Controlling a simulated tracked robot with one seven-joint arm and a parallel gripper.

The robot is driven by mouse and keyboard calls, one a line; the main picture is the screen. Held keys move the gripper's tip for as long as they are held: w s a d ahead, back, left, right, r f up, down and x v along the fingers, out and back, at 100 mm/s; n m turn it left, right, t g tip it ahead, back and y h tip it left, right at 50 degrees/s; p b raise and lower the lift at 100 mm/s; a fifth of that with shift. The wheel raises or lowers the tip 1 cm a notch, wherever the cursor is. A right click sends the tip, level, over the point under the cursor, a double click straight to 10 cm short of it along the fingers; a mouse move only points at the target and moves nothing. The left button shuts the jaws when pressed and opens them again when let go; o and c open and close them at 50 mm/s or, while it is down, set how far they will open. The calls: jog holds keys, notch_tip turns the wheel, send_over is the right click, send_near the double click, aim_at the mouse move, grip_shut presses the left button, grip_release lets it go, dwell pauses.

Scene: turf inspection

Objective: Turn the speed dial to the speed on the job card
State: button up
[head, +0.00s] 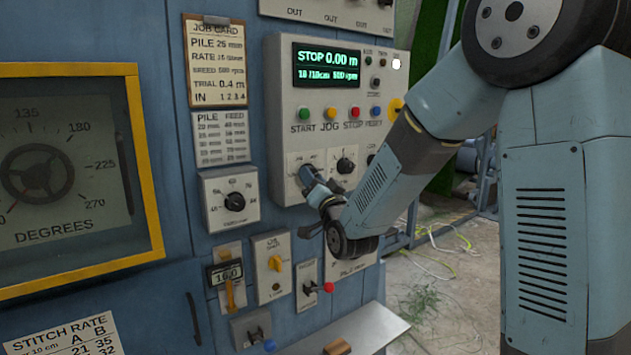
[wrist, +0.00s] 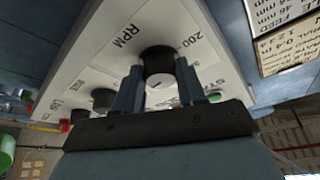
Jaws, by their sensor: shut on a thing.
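The job card (head: 217,62) hangs on a clipboard at the upper left of the head view; its speed line is in rpm, with the figure too small to read surely. The control box (head: 278,110) has a lit display (head: 326,66) reading STOP 0.00 m, with a blurred rpm figure. In the wrist view the speed dial (wrist: 158,62), a black knob with a grey, marked cap, sits on a white plate lettered RPM and 200. My gripper (wrist: 158,90) is shut on the dial, one finger either side. In the head view my gripper (head: 309,180) covers the dial.
A second black dial (head: 345,165) sits close right of my gripper. Several coloured buttons (head: 330,113) line the box above. A small dial box (head: 229,198) is to the left.

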jog(key=shift+d+m+h, duration=0.1)
jog(key=shift+m+h, duration=0.7)
jog(key=shift+m, duration=1.2)
jog(key=o, duration=0.8)
jog(key=shift+w, duration=0.1)
jog(key=shift+o, duration=1.4)
